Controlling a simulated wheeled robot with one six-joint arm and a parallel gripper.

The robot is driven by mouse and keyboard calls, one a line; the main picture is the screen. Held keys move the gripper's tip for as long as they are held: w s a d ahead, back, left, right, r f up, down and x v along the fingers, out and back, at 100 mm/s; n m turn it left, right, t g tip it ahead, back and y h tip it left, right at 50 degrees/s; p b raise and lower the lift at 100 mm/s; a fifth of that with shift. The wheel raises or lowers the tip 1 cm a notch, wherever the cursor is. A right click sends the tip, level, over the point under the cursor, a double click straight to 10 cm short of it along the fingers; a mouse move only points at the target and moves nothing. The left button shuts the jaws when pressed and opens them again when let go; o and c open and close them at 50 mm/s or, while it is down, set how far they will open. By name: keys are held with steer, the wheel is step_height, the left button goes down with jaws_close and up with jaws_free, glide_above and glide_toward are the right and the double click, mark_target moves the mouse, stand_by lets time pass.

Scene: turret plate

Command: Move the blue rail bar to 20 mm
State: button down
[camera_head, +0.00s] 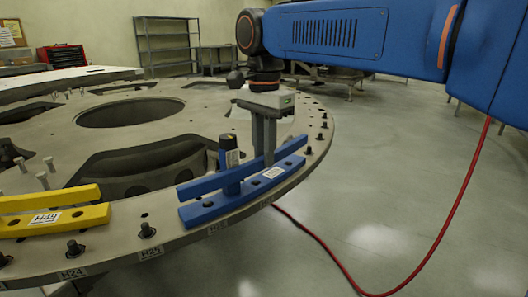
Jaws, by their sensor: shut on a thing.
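The blue rail bar (200,186) is a long thin bar lying above and behind a blue base block (230,203) with a white label. A blue post (229,167) with a black top and a label stands at the bar's middle. My gripper (267,160) points down at the bar's right part, its grey fingers shut on the bar. The fingertips are partly hidden by the bar and base. Any millimetre scale is too small to read here.
The round turret plate (315,120) carries bolts along its rim and has large openings. A yellow bar and block (75,219), labelled H49, sit at left. A red cable (345,270) runs over the floor. Shelving (168,45) stands far back.

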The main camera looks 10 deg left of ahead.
steer(key=shift+r, duration=0.85)
stand_by(0.8)
steer(key=c, duration=1.9)
jaws_free()
steer(key=shift+o, duration=0.2)
steer(key=shift+r, duration=3.5)
